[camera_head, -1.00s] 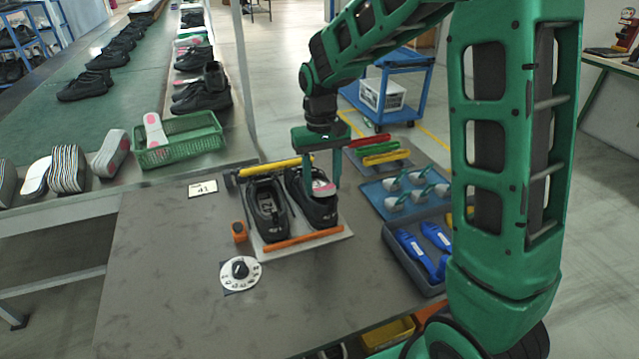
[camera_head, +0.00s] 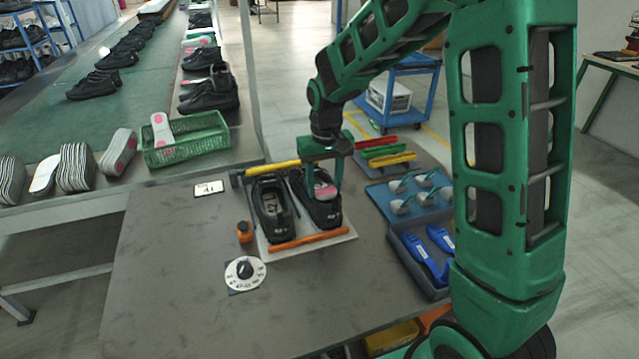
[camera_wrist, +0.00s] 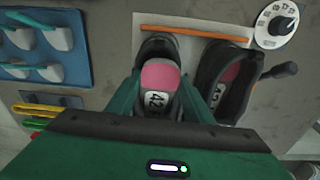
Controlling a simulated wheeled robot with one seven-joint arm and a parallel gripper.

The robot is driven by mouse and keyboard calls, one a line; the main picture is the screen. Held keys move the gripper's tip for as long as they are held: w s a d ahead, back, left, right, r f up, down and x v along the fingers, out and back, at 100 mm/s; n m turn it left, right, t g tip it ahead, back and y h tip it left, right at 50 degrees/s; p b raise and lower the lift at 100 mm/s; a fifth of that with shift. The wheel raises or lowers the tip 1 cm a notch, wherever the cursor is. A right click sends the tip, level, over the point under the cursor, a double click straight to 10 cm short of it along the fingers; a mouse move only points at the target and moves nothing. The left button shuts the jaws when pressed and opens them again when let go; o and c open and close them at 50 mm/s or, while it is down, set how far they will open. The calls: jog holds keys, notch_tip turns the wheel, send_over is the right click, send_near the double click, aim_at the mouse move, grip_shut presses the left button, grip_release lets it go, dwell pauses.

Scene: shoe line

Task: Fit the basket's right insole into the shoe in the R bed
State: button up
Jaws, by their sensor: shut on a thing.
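Two black shoes stand side by side on a pale board. The right-hand shoe (camera_head: 327,215) is under my gripper (camera_head: 324,182); the left-hand shoe (camera_head: 278,228) has a numbered insole inside. The green basket (camera_head: 185,150) on the conveyor holds a pink-and-grey insole (camera_head: 160,130).
An orange bar (camera_head: 310,239) and a yellow bar (camera_head: 272,168) border the shoes. A card (camera_head: 209,188), an orange-topped knob (camera_head: 244,231) and a dial (camera_head: 244,272) lie to the left. Blue trays (camera_head: 400,192) stand right. The front-left table is clear.

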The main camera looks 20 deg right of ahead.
jog(key=o, duration=1.4)
jog(key=shift+r, duration=1.45)
notch_tip(320, 180, up, 7)
dwell(0.3)
